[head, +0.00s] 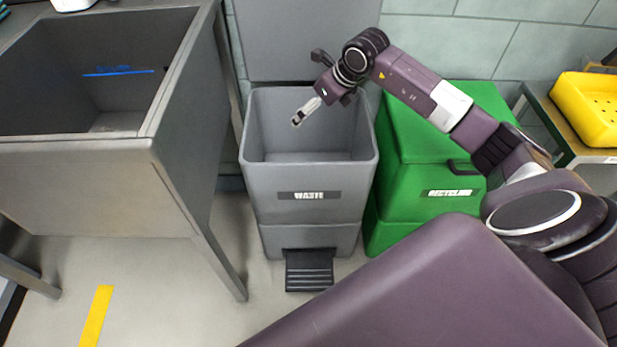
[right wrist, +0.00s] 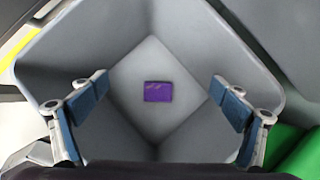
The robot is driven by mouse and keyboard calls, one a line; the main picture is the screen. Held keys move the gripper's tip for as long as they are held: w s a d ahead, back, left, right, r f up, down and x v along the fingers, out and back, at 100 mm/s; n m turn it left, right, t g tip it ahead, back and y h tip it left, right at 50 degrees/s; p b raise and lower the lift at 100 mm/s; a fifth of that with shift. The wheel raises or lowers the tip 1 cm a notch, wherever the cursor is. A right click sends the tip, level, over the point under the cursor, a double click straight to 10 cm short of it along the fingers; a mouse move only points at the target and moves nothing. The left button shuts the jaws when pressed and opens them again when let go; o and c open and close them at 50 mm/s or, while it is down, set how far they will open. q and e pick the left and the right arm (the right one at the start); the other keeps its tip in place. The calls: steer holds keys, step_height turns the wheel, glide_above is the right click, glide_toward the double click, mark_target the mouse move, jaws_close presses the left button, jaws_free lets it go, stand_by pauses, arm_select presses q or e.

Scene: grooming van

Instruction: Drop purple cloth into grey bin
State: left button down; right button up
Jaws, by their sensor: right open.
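The purple cloth (right wrist: 158,92) shows in the right wrist view as a small flat rectangle on the floor of the grey bin (right wrist: 60,60). In the head view the grey bin (head: 307,214) stands open, with a "WASTE" label and its lid raised behind it; the cloth is not visible there. My right gripper (head: 298,120) is over the bin's opening, pointing down and left. In the right wrist view its fingers are wide apart, with nothing between them, and the cloth lies below, apart from them. My left gripper is out of view.
A green recycling bin (head: 410,137) stands just right of the grey bin, under my right arm. A grey sink (head: 80,185) holding a blue item (head: 118,72) is on the left. A black pedal (head: 309,270) juts out in front. A yellow tray (head: 588,108) sits far right.

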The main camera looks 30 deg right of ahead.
steer(key=v, duration=1.2)
